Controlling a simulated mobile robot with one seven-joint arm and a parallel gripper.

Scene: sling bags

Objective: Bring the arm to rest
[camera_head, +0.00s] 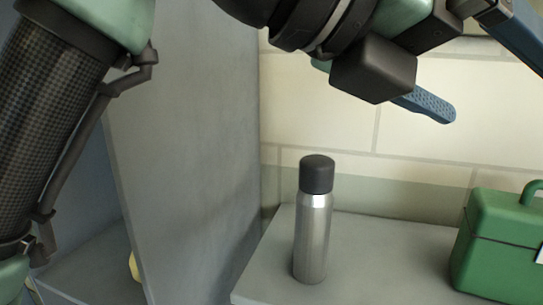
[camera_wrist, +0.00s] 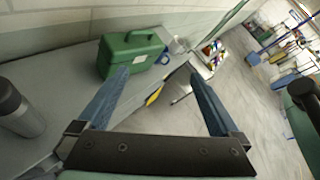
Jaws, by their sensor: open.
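My gripper (camera_wrist: 160,82) is open and empty in the wrist view, its two blue fingers spread wide apart. In the head view my arm crosses the top of the picture, and a blue finger (camera_head: 430,104) shows at the upper right, above the grey bench (camera_head: 385,270). The gripper is raised clear of the bench and touches nothing that I can see. Its other finger is partly cut off by the picture's right edge.
A silver bottle with a black cap (camera_head: 313,225) stands upright on the bench near a grey upright panel (camera_head: 185,140). A green box (camera_head: 495,245) with a handle stands to its right. A pale brick wall (camera_head: 320,110) is behind. Open floor (camera_wrist: 240,120) lies beyond the bench.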

